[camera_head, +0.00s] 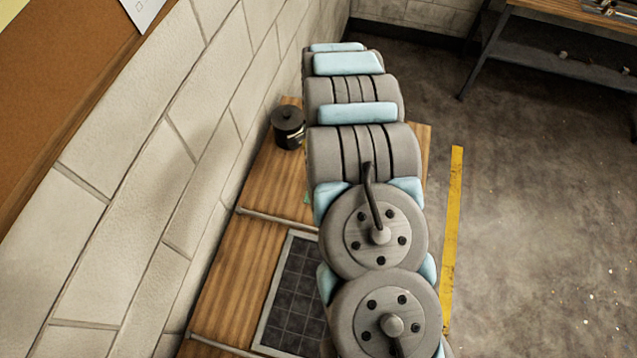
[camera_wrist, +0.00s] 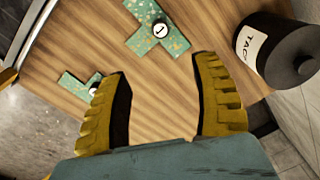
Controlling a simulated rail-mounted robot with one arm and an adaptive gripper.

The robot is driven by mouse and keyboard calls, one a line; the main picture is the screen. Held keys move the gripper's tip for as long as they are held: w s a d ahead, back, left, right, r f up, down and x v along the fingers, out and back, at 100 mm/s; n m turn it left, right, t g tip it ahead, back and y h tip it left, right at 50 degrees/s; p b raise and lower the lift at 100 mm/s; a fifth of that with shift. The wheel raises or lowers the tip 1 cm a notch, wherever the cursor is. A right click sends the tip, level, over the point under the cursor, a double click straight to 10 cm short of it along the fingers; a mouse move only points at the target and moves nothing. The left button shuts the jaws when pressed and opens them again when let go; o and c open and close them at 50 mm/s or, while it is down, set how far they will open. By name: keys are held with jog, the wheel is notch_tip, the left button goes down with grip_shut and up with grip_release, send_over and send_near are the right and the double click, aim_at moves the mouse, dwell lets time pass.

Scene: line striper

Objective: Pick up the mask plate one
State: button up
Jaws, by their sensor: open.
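Mask plate one (camera_wrist: 149,14) is a green, speckled plate with a white knob marked 1, lying on the wooden bench top (camera_wrist: 175,100) in the wrist view. Its upper end is cut off by the picture's top edge. My gripper (camera_wrist: 160,72) is open and empty, its two yellow ribbed fingers wide apart. Bare wood shows between the fingers, and the plate lies beyond the fingertips. A second green plate (camera_wrist: 72,86) with a white knob lies left of the left finger, which partly hides it; its mark is not readable. In the head view my arm hides the gripper.
A black lidded can (camera_wrist: 270,50) with a white label starting "TAC" stands close right of the right finger; it also shows in the head view (camera_head: 289,130). A dark grid panel (camera_head: 290,300) is set in the bench. A block wall (camera_head: 130,190) borders the bench's left side.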

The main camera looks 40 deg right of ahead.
notch_tip(320, 180, down, 12)
jog(key=b, duration=0.5)
jog(key=shift+w+a, duration=0.1)
jog(key=shift+a, duration=0.05)
jog(key=shift+w+f+b, duration=0.15)
jog(key=shift+f+b, duration=0.6)
jog(key=shift+f, duration=0.6)
jog(key=shift+w+f+b, duration=0.15)
jog(key=shift+f+b, duration=0.55)
jog(key=shift+f, duration=0.6)
jog(key=shift+r, duration=0.1)
jog(key=shift+w, duration=0.1)
grip_shut()
